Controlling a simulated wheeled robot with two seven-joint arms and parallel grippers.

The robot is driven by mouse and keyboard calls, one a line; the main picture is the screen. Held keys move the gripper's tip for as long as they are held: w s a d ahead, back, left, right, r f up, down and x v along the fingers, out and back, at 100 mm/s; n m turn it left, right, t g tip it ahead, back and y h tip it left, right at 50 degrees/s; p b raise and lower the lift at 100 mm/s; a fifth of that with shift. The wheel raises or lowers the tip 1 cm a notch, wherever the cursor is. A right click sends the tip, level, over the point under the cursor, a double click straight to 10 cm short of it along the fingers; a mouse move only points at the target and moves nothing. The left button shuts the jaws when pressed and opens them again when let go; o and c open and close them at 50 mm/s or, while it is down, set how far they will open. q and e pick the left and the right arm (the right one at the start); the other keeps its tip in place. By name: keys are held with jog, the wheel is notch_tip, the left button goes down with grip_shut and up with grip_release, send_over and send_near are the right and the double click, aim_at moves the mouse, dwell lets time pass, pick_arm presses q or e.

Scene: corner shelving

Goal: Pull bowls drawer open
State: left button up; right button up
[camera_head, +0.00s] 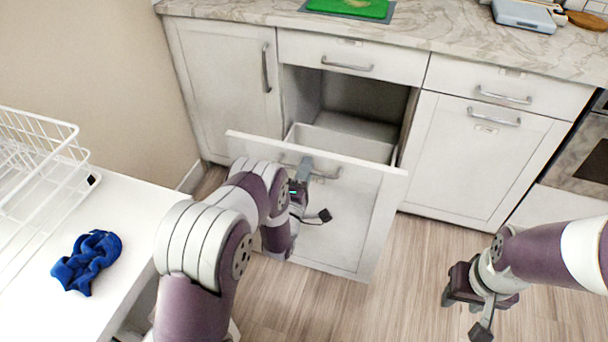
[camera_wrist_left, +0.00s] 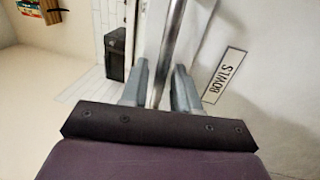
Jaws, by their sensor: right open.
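The bowls drawer (camera_head: 345,225) is the tall white drawer under the counter in the head view. It stands pulled out, with its inside and the cavity behind it showing. In the left wrist view a "BOWLS" label (camera_wrist_left: 225,75) is on its front. My left gripper (camera_head: 302,180) is at the drawer's metal handle (camera_head: 328,174). In the left wrist view the handle bar (camera_wrist_left: 173,40) runs between the fingers, which look closed on it. My right gripper (camera_head: 481,312) is open and empty over the floor at the lower right, away from the drawer.
A white side table (camera_head: 135,195) at the left holds a blue cloth (camera_head: 87,262) and a white wire rack (camera_head: 40,150). Closed cabinets flank the drawer, and a smaller closed drawer (camera_head: 352,52) is above it. Wooden floor (camera_head: 420,265) is clear in front.

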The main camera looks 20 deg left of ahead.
pick_arm(q)
jog(key=s+f, duration=0.2)
jog(key=s, duration=1)
jog(key=shift+s+a+f+p, duration=0.15)
jog(key=shift+a+f+p, duration=0.1)
jog(key=shift+p, duration=0.15)
